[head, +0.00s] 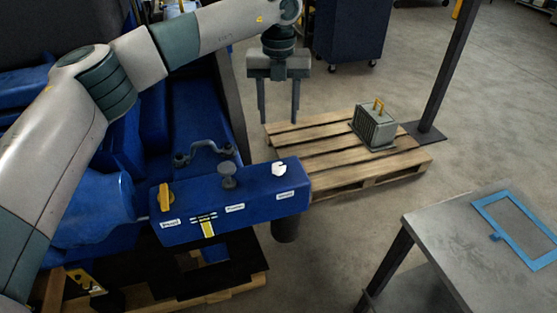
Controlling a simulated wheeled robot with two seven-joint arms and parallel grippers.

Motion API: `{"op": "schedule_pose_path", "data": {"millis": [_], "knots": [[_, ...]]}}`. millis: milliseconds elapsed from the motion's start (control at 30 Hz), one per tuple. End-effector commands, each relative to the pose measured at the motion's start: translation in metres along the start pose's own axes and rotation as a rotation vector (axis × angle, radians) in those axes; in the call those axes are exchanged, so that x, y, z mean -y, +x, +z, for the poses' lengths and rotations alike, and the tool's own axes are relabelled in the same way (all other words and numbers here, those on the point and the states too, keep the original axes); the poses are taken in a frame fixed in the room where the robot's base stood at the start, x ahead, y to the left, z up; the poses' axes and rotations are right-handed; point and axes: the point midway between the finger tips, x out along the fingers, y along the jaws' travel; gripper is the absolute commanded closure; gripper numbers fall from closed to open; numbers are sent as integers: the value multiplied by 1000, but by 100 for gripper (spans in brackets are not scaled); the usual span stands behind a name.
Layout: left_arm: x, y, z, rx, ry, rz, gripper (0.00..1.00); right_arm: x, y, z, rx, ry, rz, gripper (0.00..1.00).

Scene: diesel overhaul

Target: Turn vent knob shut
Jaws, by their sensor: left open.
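A blue box-shaped panel (255,213) in the lower middle carries three controls, each with a small white label. A yellow lever (166,196) is at its left end, a grey round knob (229,176) in the middle and a white knob (279,169) at the right. The labels are too small to read, so I cannot tell which is the vent knob or how far it is turned. My left gripper (279,112) points down, open and empty, above and apart from the panel, in front of the pallet's left end in the picture. My right gripper is not in view.
A grey bent pipe (207,147) lies on blue machinery behind the panel. A wooden pallet (318,146) carries a grey box with a yellow handle (376,124). A dark post (446,70) stands beside it. A grey table (448,232) with a blue frame (491,208) is at right.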

Motion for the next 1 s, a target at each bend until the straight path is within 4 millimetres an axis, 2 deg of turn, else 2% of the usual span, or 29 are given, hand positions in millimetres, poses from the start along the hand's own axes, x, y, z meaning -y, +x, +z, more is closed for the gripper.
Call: {"op": "schedule_pose_path", "data": {"millis": [167, 700, 1000], "knots": [[0, 20, -1, -4, 0, 0, 53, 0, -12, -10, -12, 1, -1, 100], [0, 115, -2, -5, -1, 0, 53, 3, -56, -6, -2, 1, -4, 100], [1, 154, -1, -3, 0, -2, 53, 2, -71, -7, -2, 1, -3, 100]]}}
